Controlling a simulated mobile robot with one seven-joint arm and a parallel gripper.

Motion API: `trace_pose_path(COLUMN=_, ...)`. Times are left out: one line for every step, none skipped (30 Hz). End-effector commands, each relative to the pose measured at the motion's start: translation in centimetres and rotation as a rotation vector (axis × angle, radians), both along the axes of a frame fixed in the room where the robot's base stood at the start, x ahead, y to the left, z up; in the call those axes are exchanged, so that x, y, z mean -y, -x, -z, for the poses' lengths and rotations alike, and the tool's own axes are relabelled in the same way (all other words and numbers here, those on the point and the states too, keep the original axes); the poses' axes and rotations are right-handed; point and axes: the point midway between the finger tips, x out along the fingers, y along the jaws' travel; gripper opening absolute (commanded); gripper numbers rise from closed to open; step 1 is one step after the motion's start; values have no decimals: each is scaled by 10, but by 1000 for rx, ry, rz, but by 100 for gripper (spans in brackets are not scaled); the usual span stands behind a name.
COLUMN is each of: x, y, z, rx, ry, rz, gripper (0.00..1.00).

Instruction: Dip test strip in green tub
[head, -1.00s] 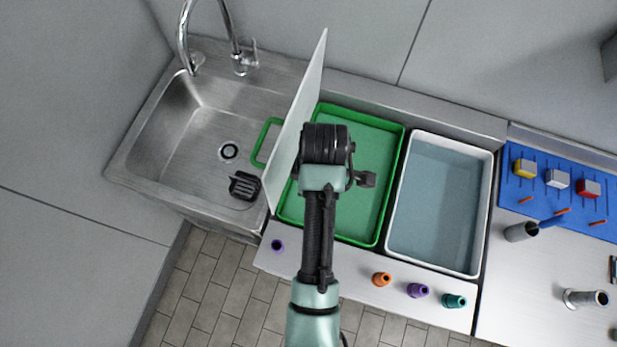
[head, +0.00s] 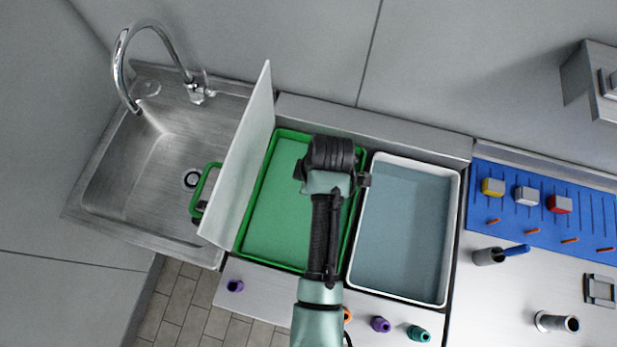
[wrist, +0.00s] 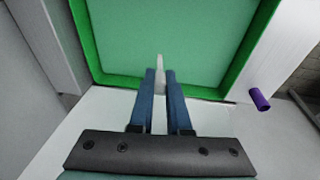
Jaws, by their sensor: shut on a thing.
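The green tub (head: 290,195) is set in the counter between the white panel and a white tub, with a flat green surface inside. In the wrist view the same green tub (wrist: 215,92) fills the upper middle. My gripper (wrist: 160,80) has blue fingers shut on a pale, narrow test strip (wrist: 160,63). The strip's tip shows against the green interior, just past the tub's near rim. I cannot tell whether it touches the green surface. In the head view my wrist is over the right part of the green tub and hides the fingers and strip.
A tall white panel (head: 243,160) stands left of the green tub, beside the steel sink (head: 150,165). A white tub (head: 402,235) with blue-grey contents is close on the right. A purple cap (head: 235,286) and other coloured caps stand along the front ledge.

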Motion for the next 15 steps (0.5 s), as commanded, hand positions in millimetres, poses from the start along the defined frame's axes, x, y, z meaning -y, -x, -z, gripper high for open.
trace_pose_path(x=0, y=0, z=11, rx=0, ry=0, rz=0, gripper=0)
trace_pose_path(x=0, y=0, z=14, rx=0, ry=0, rz=0, gripper=0)
trace_pose_path(x=0, y=0, z=18, rx=0, ry=1, rz=0, gripper=0)
trace_pose_path(x=0, y=0, z=21, rx=0, ry=1, rz=0, gripper=0)
trace_pose_path(x=0, y=0, z=24, rx=0, ry=1, rz=0, gripper=0)
trace_pose_path(x=0, y=0, z=28, rx=0, ry=1, rz=0, gripper=0)
trace_pose_path(x=0, y=0, z=31, rx=0, ry=1, rz=0, gripper=0)
trace_pose_path(x=0, y=0, z=34, rx=0, ry=1, rz=0, gripper=0)
trace_pose_path(x=0, y=1, z=36, rx=-1, ry=1, rz=0, gripper=0)
trace_pose_path(x=0, y=1, z=39, rx=-1, ry=1, rz=0, gripper=0)
trace_pose_path(x=0, y=0, z=42, rx=-1, ry=1, rz=0, gripper=0)
trace_pose_path(x=0, y=0, z=46, rx=0, ry=1, rz=0, gripper=0)
trace_pose_path(x=0, y=0, z=49, rx=0, ry=1, rz=0, gripper=0)
trace_pose_path(x=0, y=0, z=52, rx=0, ry=1, rz=0, gripper=0)
trace_pose_path(x=0, y=0, z=56, rx=0, ry=1, rz=0, gripper=0)
